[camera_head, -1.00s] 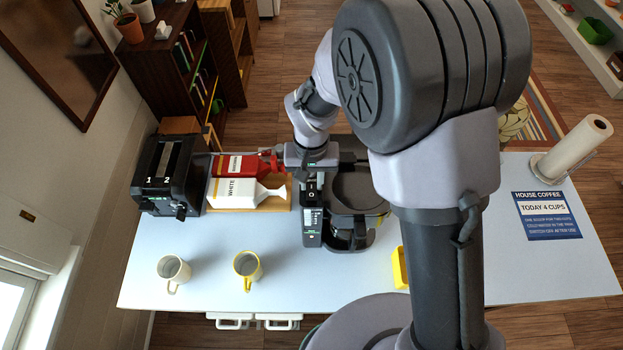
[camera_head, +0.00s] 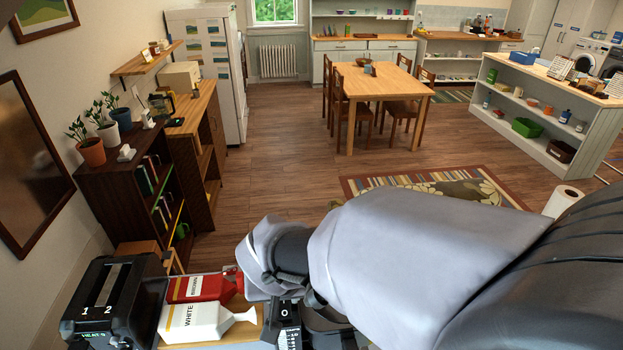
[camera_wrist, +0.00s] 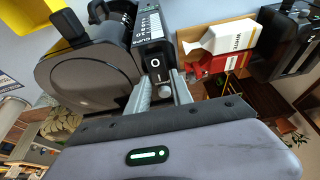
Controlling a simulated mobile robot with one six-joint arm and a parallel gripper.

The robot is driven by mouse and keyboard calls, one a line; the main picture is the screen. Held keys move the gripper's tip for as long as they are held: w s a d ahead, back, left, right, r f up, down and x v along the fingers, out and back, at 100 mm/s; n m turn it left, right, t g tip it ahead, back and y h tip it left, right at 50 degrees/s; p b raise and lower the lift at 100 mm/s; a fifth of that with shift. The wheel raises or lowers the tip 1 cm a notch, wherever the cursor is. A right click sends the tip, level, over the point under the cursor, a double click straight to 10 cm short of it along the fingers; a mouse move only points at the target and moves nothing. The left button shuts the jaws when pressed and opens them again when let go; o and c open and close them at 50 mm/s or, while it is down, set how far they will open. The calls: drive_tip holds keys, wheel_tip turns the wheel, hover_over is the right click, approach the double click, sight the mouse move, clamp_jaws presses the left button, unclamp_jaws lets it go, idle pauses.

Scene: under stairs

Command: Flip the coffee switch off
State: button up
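The coffee machine (camera_wrist: 88,72) is dark, with a round lid and a narrow panel of printed marks, and fills the left of the wrist view. Its black rocker switch (camera_wrist: 156,66), marked O and I, is at the end of the panel nearest my gripper. My gripper (camera_wrist: 162,82) has its two grey fingers apart, with nothing held between them. The fingertips are close to the switch, one on each side of it in the picture; I cannot tell whether they touch. I cannot tell which side of the switch is pressed. In the head view, my arm hides most of the machine, but the switch (camera_head: 285,312) shows.
A white carton (camera_head: 194,321) and a red carton (camera_head: 200,288) lie beside the machine. A black toaster (camera_head: 112,300) is farther left. A yellow object (camera_wrist: 28,25) is on the machine's other side. A dark bookshelf (camera_head: 125,195) stands behind the table.

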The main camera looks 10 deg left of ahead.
drive_tip(key=shift+o, duration=1.4)
drive_tip(key=p+v, duration=0.2)
drive_tip(key=v, duration=1.5)
drive_tip(key=shift+r+p, duration=0.2)
drive_tip(key=shift+p, duration=0.15)
drive_tip(key=shift+s, duration=0.15)
drive_tip(key=s+d+f+m+b, duration=0.2)
drive_tip(key=d+f+b, duration=0.4)
drive_tip(key=f+b, duration=0.2)
drive_tip(key=s+d+f+m+t+b, duration=0.1)
drive_tip(key=s+d+f+m+b, duration=0.1)
drive_tip(key=d+f+b, duration=0.4)
drive_tip(key=s+d+f+m+y+b, duration=0.1)
drive_tip(key=s+d+f+m+b, duration=0.1)
drive_tip(key=d+f+b, duration=0.4)
wheel_tip(320, 180, down, 7)
drive_tip(key=m+b, duration=0.1)
drive_tip(key=b, duration=0.4)
drive_tip(key=shift+t, duration=0.4)
